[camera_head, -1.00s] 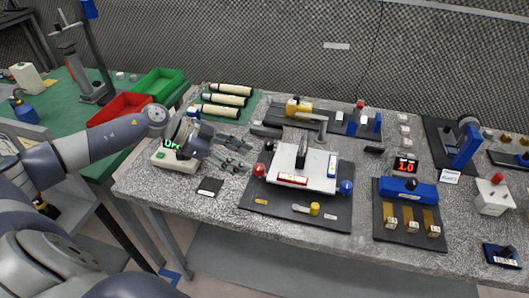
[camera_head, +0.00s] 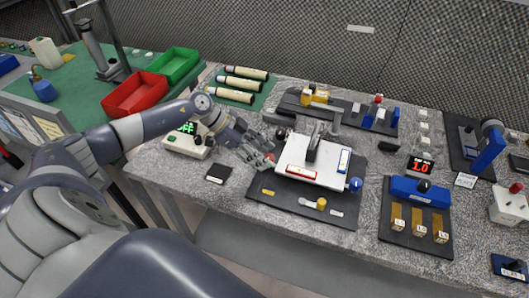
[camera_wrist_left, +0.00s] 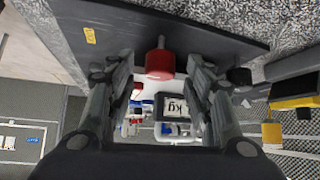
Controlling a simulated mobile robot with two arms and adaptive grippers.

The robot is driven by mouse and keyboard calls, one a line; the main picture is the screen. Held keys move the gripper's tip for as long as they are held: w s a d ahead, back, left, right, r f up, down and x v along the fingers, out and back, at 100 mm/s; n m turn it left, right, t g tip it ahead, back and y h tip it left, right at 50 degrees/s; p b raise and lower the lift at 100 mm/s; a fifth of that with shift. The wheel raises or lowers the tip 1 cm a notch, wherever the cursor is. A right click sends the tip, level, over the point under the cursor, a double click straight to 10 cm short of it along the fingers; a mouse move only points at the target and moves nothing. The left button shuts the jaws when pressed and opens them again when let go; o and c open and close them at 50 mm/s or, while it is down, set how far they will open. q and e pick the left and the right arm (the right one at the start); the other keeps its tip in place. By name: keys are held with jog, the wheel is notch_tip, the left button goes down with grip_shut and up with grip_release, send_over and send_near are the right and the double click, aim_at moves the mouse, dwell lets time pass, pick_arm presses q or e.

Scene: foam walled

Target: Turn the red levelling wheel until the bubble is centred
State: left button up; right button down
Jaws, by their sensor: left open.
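The red levelling wheel (camera_head: 269,158) is at the left edge of a white platform (camera_head: 322,165) on a black base plate (camera_head: 300,208). My left gripper (camera_head: 262,157) is open at the wheel, its fingers partly covering it in the head view. In the left wrist view the red wheel (camera_wrist_left: 160,64) lies between the tips of my left gripper (camera_wrist_left: 158,72), with a gap on both sides. A red-framed vial (camera_head: 302,172) and a blue-framed vial (camera_head: 344,160) are on the platform. Their bubbles are too small to make out. My right gripper is out of view.
A blue wheel (camera_head: 355,184) and a yellow knob (camera_head: 321,203) are at the platform's right and front. A dark knob (camera_head: 281,133) is behind the red wheel. A device with a green display (camera_head: 187,142) stands under my left forearm. A blue block fixture (camera_head: 420,192) is right.

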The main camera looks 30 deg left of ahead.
pick_arm(q)
jog(key=shift+w+d+f, duration=0.15)
jog(key=shift+d+f, duration=0.15)
jog(key=shift+d, duration=0.05)
jog(key=shift+f, duration=0.1)
jog(key=c, duration=1)
jog(key=shift+c, duration=0.2)
jog(key=shift+w+m+g+b, duration=0.15)
jog(key=shift+m+g+b, duration=0.25)
jog(key=shift+m+b, duration=0.15)
jog(key=m+g+b, duration=0.2)
jog(key=m, duration=0.1)
jog(key=m+g+h+b, duration=0.1)
jog(key=m+b, duration=0.1)
jog(key=shift+w+f+g, duration=0.15)
jog(key=shift+w+g, duration=0.2)
jog(key=shift+g, duration=0.05)
jog(key=m+g+b, duration=0.3)
jog(key=m+b, duration=0.1)
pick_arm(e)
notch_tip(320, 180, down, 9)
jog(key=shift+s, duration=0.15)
